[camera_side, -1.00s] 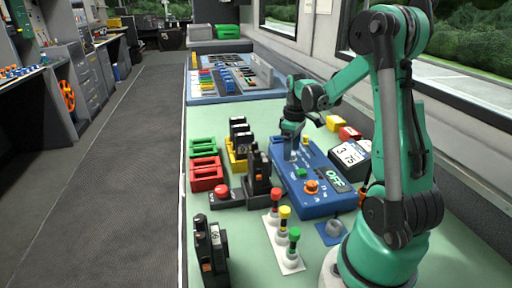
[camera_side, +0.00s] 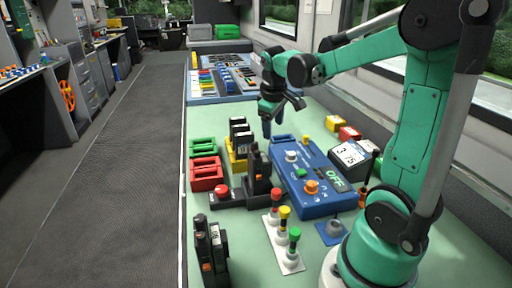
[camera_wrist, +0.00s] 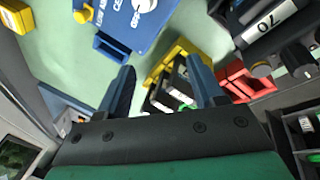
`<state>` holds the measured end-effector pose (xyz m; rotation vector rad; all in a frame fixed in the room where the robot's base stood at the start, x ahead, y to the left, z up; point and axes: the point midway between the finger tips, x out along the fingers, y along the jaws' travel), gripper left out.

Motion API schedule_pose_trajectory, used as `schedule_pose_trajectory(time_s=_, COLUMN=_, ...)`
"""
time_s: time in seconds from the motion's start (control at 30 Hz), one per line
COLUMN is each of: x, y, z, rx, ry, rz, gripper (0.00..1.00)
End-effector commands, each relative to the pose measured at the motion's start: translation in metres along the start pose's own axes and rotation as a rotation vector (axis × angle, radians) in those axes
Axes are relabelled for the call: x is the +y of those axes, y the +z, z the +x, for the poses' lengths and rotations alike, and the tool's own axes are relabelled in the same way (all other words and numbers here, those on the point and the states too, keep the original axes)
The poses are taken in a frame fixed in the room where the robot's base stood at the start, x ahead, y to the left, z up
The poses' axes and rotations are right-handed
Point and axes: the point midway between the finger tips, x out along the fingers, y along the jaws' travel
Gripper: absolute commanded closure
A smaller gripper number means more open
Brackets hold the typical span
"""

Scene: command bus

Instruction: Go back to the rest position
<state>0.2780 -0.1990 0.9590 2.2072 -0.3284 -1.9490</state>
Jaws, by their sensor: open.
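My gripper (camera_side: 270,122) hangs open and empty above the green bench top, behind the far end of the blue control box. In the wrist view my gripper (camera_wrist: 162,88) shows two blue fingers spread apart with nothing between them. The blue control box (camera_side: 318,196) has white and orange knobs, a green button and a display reading OFF. A corner of the box also shows at the top of the wrist view (camera_wrist: 128,40).
Black modules in a yellow holder (camera_side: 238,165) stand left of my gripper. Red (camera_side: 206,174) and green (camera_side: 203,147) bins stand further left. A panel of switches (camera_side: 225,80) lies behind. Red, yellow and green lamps (camera_side: 284,212) stand in front. A digital meter (camera_side: 350,153) is at right.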

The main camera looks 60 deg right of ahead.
Motion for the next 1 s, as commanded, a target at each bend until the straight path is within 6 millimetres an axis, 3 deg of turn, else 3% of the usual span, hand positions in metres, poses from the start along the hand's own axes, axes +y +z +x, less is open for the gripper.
schedule_pose_trajectory(time_s=0.07, x=-0.031, y=-0.017, z=-0.022, rx=0.132, ry=0.091, rz=-0.005, gripper=0.39)
schedule_pose_trajectory(time_s=0.17, x=-0.066, y=-0.022, z=-0.041, rx=0.272, ry=0.089, rz=0.011, gripper=0.39)
schedule_pose_trajectory(time_s=0.3, x=-0.122, y=-0.008, z=-0.056, rx=0.398, ry=-0.048, rz=0.029, gripper=0.39)
schedule_pose_trajectory(time_s=0.5, x=-0.174, y=0.015, z=-0.062, rx=0.477, ry=-0.227, rz=0.050, gripper=0.39)
schedule_pose_trajectory(time_s=0.63, x=-0.187, y=0.022, z=-0.063, rx=0.493, ry=-0.276, rz=0.057, gripper=0.39)
schedule_pose_trajectory(time_s=1.0, x=-0.188, y=0.023, z=-0.063, rx=0.494, ry=-0.279, rz=0.058, gripper=0.39)
